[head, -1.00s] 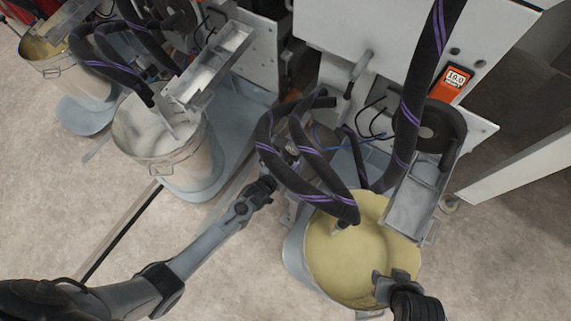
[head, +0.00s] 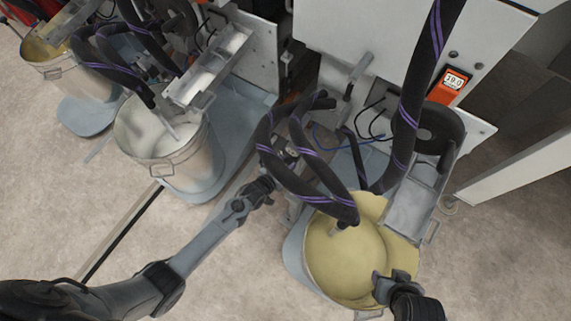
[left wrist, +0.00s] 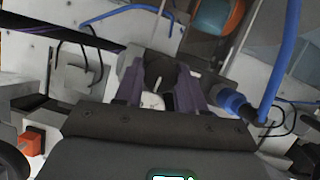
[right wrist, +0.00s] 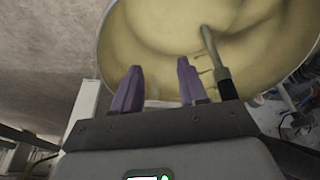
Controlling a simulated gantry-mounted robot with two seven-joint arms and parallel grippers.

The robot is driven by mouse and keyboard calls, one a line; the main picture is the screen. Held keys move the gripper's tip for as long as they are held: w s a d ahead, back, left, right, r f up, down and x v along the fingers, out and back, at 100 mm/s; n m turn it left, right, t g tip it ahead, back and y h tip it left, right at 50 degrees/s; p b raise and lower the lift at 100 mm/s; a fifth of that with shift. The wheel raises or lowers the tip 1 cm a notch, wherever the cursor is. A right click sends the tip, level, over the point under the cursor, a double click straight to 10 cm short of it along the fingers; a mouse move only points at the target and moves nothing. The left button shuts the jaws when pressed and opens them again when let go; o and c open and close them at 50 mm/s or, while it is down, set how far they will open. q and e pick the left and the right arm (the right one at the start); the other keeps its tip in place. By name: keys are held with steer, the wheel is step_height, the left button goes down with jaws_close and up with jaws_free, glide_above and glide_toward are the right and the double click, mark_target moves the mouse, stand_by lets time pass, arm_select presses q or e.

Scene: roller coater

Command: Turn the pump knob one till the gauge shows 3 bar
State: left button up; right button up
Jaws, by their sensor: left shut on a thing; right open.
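My left gripper (head: 268,183) reaches to the pump beside the yellow bucket. In the left wrist view, its purple fingers (left wrist: 158,92) are shut on a small pale knob (left wrist: 152,101), which is partly hidden between them. A small round pale part (head: 291,154), possibly the gauge, shows behind the hoses in the head view. It is too small to read. My right gripper (head: 385,284) is open and empty at the front right of the yellow bucket, and its spread fingers (right wrist: 158,90) show in the right wrist view.
Black hoses with purple stripes (head: 305,155) loop just right of my left gripper. The bucket of yellow liquid (head: 345,255) stands below them. A white-liquid bucket (head: 160,145) stands left.

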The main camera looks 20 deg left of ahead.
arm_select(q)
steer(key=shift+a+n+h+p, duration=0.1)
steer(key=shift+n+h+p, duration=0.3)
steer(key=shift+n+h, duration=0.8)
steer(key=shift+n, duration=0.6)
steer(key=shift+w+a+f+n+h+b, duration=0.1)
steer(key=shift+n+h+b, duration=0.1)
steer(key=shift+n+h, duration=0.25)
steer(key=shift+f+n+h+b, duration=0.1)
steer(key=shift+n+h+b, duration=0.15)
steer(key=shift+n, duration=0.3)
steer(key=shift+f+n+t+h+b, duration=0.1)
steer(key=shift+n+t+h+b, duration=0.35)
steer(key=shift+n, duration=0.55)
steer(key=shift+f+n+h+b, duration=0.1)
steer(key=shift+n+h+b, duration=0.35)
steer(key=shift+n+b, duration=0.55)
steer(key=n+t+b, duration=0.1)
steer(key=n+b, duration=0.1)
steer(key=n, duration=0.1)
steer(key=shift+n+h, duration=0.3)
steer(key=shift+h, duration=0.1)
steer(key=shift+n+t, duration=0.35)
steer(key=shift+n, duration=0.15)
steer(key=shift+b, duration=0.35)
